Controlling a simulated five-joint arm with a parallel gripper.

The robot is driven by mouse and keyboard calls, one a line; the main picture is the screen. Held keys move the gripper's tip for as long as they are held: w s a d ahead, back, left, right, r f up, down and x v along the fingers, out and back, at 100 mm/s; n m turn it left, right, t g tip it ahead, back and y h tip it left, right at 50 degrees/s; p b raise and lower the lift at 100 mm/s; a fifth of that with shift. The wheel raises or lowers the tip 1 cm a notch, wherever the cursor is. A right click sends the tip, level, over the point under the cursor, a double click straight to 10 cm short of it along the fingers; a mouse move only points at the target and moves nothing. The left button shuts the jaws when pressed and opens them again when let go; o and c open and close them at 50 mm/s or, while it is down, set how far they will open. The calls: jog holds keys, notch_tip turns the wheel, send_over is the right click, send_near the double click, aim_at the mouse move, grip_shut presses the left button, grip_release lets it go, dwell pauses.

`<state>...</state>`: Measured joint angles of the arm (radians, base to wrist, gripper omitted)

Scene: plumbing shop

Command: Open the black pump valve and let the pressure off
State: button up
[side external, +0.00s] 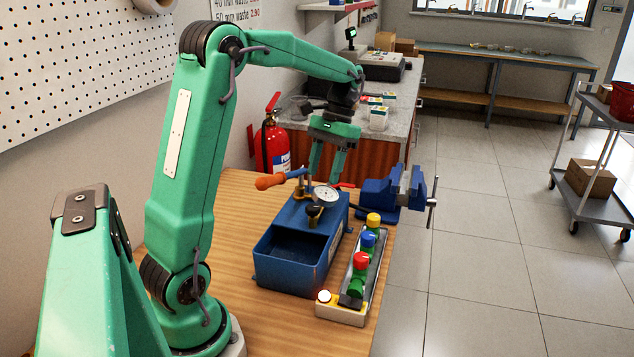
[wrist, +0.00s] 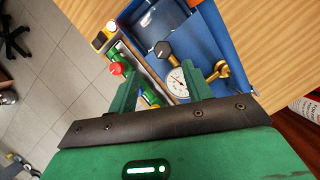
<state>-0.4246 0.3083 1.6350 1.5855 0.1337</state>
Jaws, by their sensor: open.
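The blue pump box (side external: 290,275) stands on the wooden bench with an open trough at its near end. Its black valve knob (side external: 314,213) sits on top, beside the white dial gauge (side external: 326,194). In the wrist view, the black knob (wrist: 165,49) is just beyond the gauge (wrist: 178,82); the needle is too small to read. A brass fitting (wrist: 222,70) is at the right finger. My gripper (side external: 326,180) is open, pointing down above the far end of the pump.
An orange-handled lever (side external: 272,182) sticks out left of the pump. A rack of colored-knob valves (side external: 374,278) with a lit button (side external: 324,296) stands close on the right. A blue vise (side external: 385,190) and a red extinguisher (side external: 271,145) are behind. Bare bench lies left of the pump.

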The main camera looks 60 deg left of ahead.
aim_at(314, 207)
jog(key=shift+f, duration=0.1)
jog(key=shift+x, duration=3.8)
jog(key=shift+s+a, duration=0.1)
jog(key=shift+a, duration=0.1)
jog(key=c, duration=1)
